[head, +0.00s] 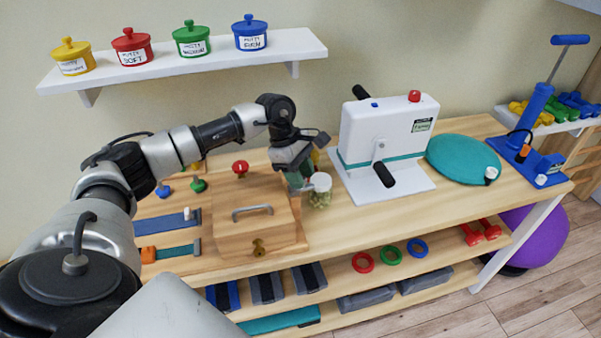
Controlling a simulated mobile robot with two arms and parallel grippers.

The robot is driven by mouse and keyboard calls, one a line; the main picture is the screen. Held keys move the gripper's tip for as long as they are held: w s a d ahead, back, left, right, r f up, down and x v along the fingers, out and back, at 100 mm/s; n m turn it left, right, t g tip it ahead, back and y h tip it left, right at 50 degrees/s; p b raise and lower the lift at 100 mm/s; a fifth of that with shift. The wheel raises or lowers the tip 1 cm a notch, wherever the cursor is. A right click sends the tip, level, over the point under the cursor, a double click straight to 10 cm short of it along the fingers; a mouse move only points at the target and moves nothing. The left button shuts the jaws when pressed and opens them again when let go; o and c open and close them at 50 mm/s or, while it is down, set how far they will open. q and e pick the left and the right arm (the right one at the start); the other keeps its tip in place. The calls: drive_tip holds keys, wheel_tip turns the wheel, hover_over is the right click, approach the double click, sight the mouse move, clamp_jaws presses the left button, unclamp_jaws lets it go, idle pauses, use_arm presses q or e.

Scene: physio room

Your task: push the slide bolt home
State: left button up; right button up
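A wooden activity board (205,262) lies on the left of the bench, with a raised wooden box (250,226) on it. My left gripper (299,178) points down at the box's far right corner, beside a lidded jar (320,192). Its fingertips are too small and covered to show whether it is open. My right gripper is out of view.
A white crank machine (385,135) and a teal cushion (463,159) stand to the right. A shelf with several putty pots (190,60) hangs above.

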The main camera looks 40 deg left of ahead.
use_arm(q)
clamp_jaws()
drive_tip(key=shift+s+a+f+b, duration=0.15)
drive_tip(key=shift+s+a+b, duration=0.15)
drive_tip(key=shift+s+a, duration=0.1)
drive_tip(key=shift+s+a+b, duration=0.35)
drive_tip(key=shift+s+a, duration=0.3)
drive_tip(key=shift+s, duration=0.1)
drive_tip(key=shift+c, duration=0.4)
unclamp_jaws()
drive_tip(key=shift+o, duration=1.4)
drive_tip(key=shift+s+a+r, duration=0.15)
drive_tip(key=shift+s+r, duration=0.05)
drive_tip(key=shift+w, duration=0.1)
